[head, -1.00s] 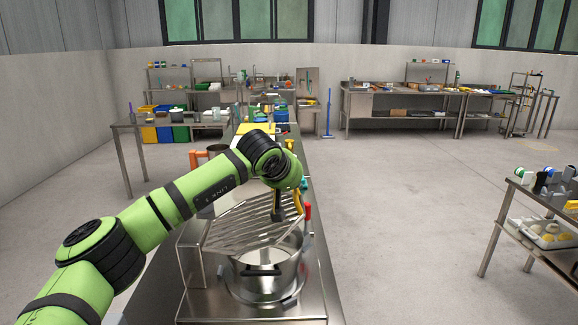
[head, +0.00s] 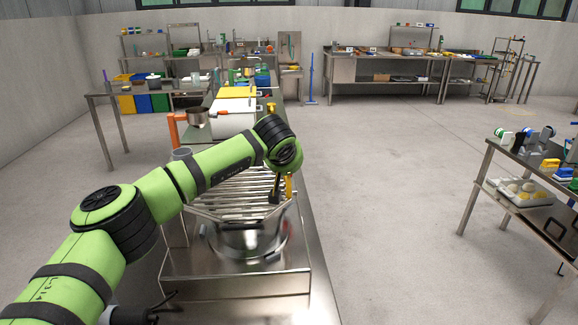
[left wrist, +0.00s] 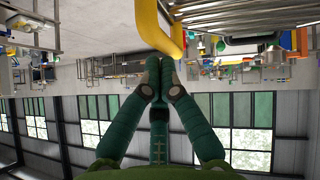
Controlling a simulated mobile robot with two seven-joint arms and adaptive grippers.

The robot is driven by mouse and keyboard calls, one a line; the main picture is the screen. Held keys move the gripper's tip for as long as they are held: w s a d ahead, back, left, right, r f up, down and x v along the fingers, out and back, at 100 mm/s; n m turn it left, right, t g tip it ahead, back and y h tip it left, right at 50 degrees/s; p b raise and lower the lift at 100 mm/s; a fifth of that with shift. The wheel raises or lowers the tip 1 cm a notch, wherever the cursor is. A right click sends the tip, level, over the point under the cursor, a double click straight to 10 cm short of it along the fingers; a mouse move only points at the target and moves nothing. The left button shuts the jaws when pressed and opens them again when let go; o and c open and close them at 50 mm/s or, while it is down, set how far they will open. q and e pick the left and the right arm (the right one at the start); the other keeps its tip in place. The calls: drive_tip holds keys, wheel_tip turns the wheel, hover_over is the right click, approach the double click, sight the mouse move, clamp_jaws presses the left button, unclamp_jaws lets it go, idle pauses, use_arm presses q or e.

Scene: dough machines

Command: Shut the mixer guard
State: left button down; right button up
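The mixer guard (head: 240,190) is a slatted metal grille above the steel mixer bowl (head: 245,242). It hangs over the bowl's back part, and the bowl shows below its front edge. I cannot tell whether the guard touches the rim. A yellow handle (head: 289,187) stands at the guard's right side. My left gripper (head: 276,192) is beside this handle, partly hidden by my wrist. In the left wrist view the guard slats (left wrist: 240,18) and yellow handle (left wrist: 176,45) are near the left gripper (left wrist: 160,66). Its green fingers meet with nothing visible between them. My right gripper is out of view.
The mixer stands on a steel counter (head: 322,285). Behind it are a pot (head: 197,117), an orange post (head: 173,130) and a white-yellow machine (head: 234,105). A trolley (head: 475,185) with small items stands at right. The floor between is clear.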

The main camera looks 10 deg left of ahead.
use_arm(q)
drive_tip(key=shift+r, duration=0.1)
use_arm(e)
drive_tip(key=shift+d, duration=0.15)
use_arm(q)
drive_tip(key=shift+r, duration=0.3)
drive_tip(key=s+d+r+b, duration=0.1)
drive_tip(key=s+d+r, duration=0.1)
drive_tip(key=r, duration=0.3)
drive_tip(key=s+d+r+b, duration=0.1)
drive_tip(key=s+d+r, duration=0.1)
drive_tip(key=s+r, duration=0.2)
drive_tip(key=shift+r, duration=0.55)
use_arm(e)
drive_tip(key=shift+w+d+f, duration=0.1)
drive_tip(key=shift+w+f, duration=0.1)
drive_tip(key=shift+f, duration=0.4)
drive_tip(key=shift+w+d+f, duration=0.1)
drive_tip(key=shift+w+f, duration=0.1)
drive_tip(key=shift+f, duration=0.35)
